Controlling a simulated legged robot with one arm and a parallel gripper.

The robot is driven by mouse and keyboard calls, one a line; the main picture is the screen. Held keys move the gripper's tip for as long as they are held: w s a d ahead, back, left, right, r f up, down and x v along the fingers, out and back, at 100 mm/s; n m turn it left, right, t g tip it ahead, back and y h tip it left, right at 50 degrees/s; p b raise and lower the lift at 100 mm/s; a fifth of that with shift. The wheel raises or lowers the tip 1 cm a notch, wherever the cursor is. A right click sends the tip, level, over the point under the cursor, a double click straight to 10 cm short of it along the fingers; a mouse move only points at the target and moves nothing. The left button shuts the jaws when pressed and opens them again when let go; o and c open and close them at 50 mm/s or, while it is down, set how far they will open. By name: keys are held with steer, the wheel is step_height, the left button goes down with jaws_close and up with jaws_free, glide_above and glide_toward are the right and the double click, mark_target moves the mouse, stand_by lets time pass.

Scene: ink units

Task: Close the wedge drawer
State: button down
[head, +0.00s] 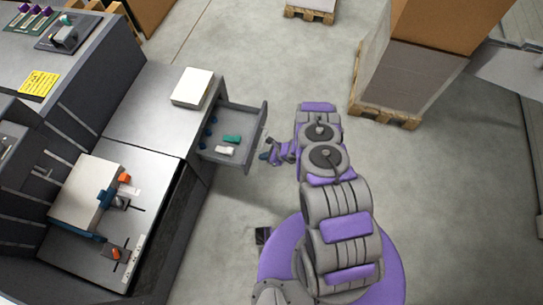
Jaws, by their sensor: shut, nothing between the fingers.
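The wedge drawer (258,135) is a grey drawer pulled out from the right side of the grey cabinet. Inside it lie a green piece (232,139), a pale piece (225,150) and small dark blue pieces along its left side. My gripper (266,154) is shut and empty, just right of the drawer's front panel, near its lower half. I cannot tell whether the fingertips touch the panel. My grey and purple arm reaches up from the lower right.
A white stack (193,87) lies on the cabinet top (145,110). The machine bed (115,225) with orange and blue parts is at lower left. A large box (415,75) on a wooden pallet (385,114) stands at upper right.

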mark_target(249, 156)
steer(key=a, duration=0.1)
steer(key=w+a+b, duration=0.1)
steer(key=a, duration=0.1)
steer(key=a+f, duration=0.1)
steer(key=shift+w+a, duration=0.25)
steer(key=shift+w, duration=0.1)
steer(key=shift+a+r, duration=0.1)
steer(key=shift+a, duration=0.05)
